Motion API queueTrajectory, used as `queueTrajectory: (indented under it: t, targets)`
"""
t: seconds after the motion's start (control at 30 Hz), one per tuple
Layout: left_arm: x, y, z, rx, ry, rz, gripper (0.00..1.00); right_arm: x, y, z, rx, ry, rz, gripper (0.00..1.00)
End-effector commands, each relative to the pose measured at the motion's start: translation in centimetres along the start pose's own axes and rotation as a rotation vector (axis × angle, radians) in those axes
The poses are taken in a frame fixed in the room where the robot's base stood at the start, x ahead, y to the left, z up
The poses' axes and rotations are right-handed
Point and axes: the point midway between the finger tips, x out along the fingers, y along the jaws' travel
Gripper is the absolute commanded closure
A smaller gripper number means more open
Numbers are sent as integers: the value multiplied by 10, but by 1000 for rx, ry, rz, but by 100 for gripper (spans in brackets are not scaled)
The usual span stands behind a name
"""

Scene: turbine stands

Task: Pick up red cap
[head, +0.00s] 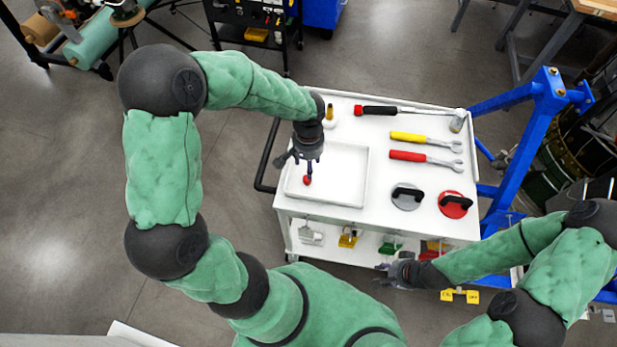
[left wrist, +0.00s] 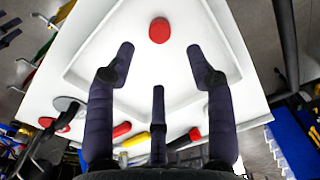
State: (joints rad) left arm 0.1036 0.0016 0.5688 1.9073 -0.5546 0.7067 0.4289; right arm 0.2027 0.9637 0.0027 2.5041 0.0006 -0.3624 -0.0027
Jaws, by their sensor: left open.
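The red cap (head: 307,180) lies in the shallow white tray (head: 345,200) on the white cart top. It also shows in the left wrist view (left wrist: 159,30), beyond the fingertips and between the two outer fingers. My left gripper (head: 304,160) is above the tray, pointing down near the cap. In the left wrist view its three fingers (left wrist: 159,62) are spread open and nothing is between them. My right gripper (head: 390,273) is by the cart's front edge, away from the cap; its fingers are too small to judge.
To the tray's right lie a hammer (head: 410,111), a yellow-handled wrench (head: 428,140), a red-handled wrench (head: 425,158), and grey (head: 405,203) and red (head: 458,207) suction lifters. A small bottle (head: 329,120) stands behind the tray. A blue frame (head: 520,150) stands right of the cart.

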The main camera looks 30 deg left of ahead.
Motion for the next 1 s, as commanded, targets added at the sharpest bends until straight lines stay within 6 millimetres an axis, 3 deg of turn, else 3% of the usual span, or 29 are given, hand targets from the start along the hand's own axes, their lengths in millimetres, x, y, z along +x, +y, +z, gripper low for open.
queueTrajectory:
  t: [0.1, 0.37, 0.63, 0.93, 1.0]
  targets:
    - [20, 0, 0, 0, -1, 0, 46, 6, 2, -1, 0, 1, 0, 60]
    - [37, 0, 2, 1, -1, 0, 46, 10, 4, -1, 0, 1, 0, 60]
    - [74, -2, 6, 1, -1, 1, 46, 23, 8, -2, 0, 1, 0, 60]
    - [79, -2, 5, 0, 2, 1, 46, 23, 8, -2, 0, 1, 0, 60]
    - [79, -2, 6, 0, 2, 1, 66, 23, 8, -2, 0, 1, 0, 60]
